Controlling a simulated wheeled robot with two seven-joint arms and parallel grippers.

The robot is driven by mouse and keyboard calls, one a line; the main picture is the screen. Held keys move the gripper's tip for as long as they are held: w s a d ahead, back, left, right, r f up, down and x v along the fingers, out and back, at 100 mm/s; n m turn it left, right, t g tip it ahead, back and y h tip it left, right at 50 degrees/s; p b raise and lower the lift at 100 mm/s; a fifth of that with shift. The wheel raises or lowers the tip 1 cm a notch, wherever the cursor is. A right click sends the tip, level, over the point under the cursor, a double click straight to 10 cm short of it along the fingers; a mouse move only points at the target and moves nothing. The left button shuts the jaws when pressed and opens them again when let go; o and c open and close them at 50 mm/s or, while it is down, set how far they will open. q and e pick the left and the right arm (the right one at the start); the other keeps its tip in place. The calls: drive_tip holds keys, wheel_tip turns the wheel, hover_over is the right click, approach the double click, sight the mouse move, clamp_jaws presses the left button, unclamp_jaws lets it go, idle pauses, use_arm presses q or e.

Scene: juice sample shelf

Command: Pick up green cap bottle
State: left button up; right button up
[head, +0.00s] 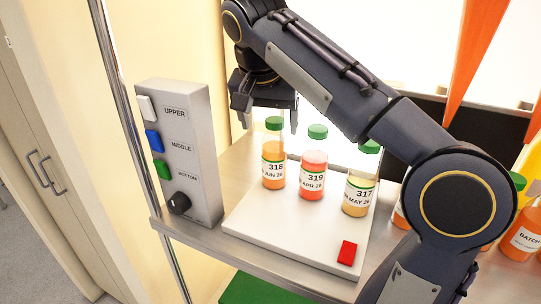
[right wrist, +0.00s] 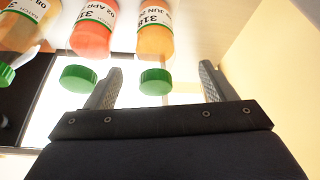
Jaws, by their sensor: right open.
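Three clear bottles with green caps stand upright on a white tray (head: 290,238). The orange bottle 318 (head: 273,179) is at the left, the red bottle 319 (head: 312,184) in the middle, and the yellow bottle 317 (head: 356,200) at the right, its cap partly covered by my arm. My right gripper (head: 268,112) is open at the top of bottle 318. In the right wrist view, the cap of bottle 318 (right wrist: 155,81) appears between the open fingers (right wrist: 160,72), nearer the left finger; contact cannot be told. The cap of bottle 319 (right wrist: 78,78) is outside the left finger.
A grey control box (head: 190,150) with coloured buttons and a knob stands left of the tray. A red block (head: 347,253) lies at the tray's front right. More orange bottles (head: 523,235) stand at the far right. A metal post (head: 130,110) rises at the left.

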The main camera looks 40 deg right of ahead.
sight(274, 139)
drive_tip(key=x, duration=0.4)
drive_tip(key=shift+s+d+f, duration=0.1)
drive_tip(key=shift+s+d, duration=0.15)
drive_tip(key=shift+s, duration=0.05)
drive_tip(key=shift+w+d+f, duration=0.1)
drive_tip(key=shift+w+f, duration=0.1)
drive_tip(key=shift+f, duration=0.4)
drive_tip(key=shift+c, duration=0.5)
drive_tip(key=c, duration=1.5)
drive_tip(key=shift+r, duration=0.15)
